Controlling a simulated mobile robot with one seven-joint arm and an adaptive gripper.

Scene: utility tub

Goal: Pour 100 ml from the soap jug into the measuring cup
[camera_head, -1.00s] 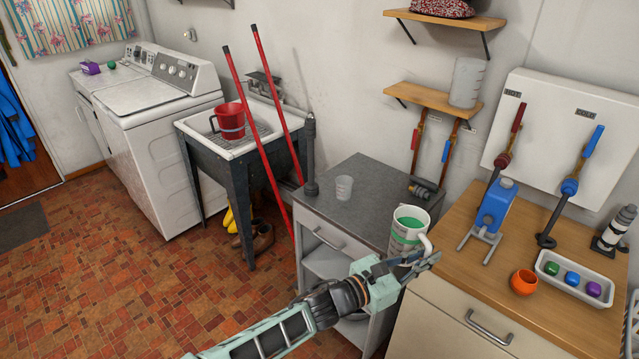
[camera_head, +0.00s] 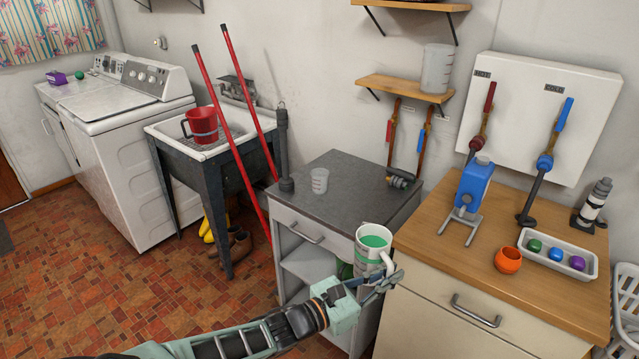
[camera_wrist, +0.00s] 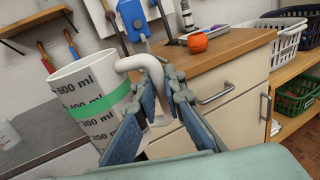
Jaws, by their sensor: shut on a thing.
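The soap jug (camera_head: 369,262) is white with a green band, ml marks and green liquid inside. My gripper (camera_head: 386,280) is shut on its handle and holds it roughly upright in front of the gap between the grey cabinet and the wooden counter. In the wrist view, the jug (camera_wrist: 82,112) stands left of my gripper (camera_wrist: 157,110), whose fingers are around the white handle. The measuring cup (camera_head: 319,181), small and translucent with marks, stands upright on the grey cabinet top, behind and left of the jug. It shows partly at the wrist view's left edge (camera_wrist: 8,136).
The grey cabinet top (camera_head: 355,180) is mostly clear around the cup; a pipe fitting (camera_head: 400,178) lies at its back right. A blue container on a stand (camera_head: 472,187), an orange pot (camera_head: 508,260) and a tray (camera_head: 590,268) are on the counter. Red poles (camera_head: 235,125) lean left.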

